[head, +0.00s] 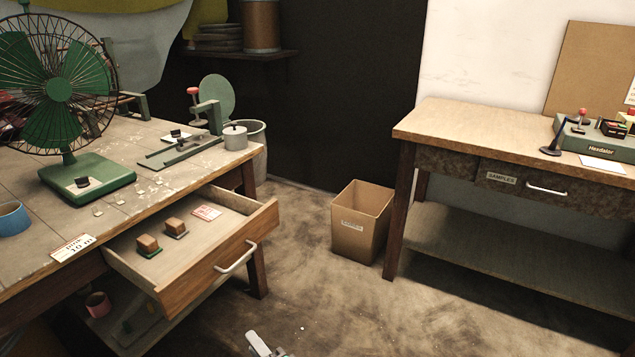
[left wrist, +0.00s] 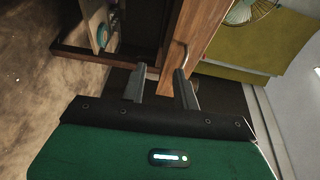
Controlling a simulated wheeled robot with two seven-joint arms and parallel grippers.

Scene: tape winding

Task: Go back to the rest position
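My left gripper (head: 265,345) shows only in part at the bottom edge of the head view, low in front of the open drawer (head: 218,255). In the left wrist view, its two fingers (left wrist: 160,82) stand apart with nothing between them. The drawer handle (head: 237,258) is ahead of the fingers and apart from them; it also shows in the left wrist view (left wrist: 182,55). My right gripper is in neither view.
The left workbench (head: 125,205) carries a green fan (head: 58,90). Small brown blocks (head: 148,243) lie in its pulled-out drawer. A cardboard box (head: 360,222) stands on the floor by the right table (head: 470,135). The floor between the benches is mostly clear.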

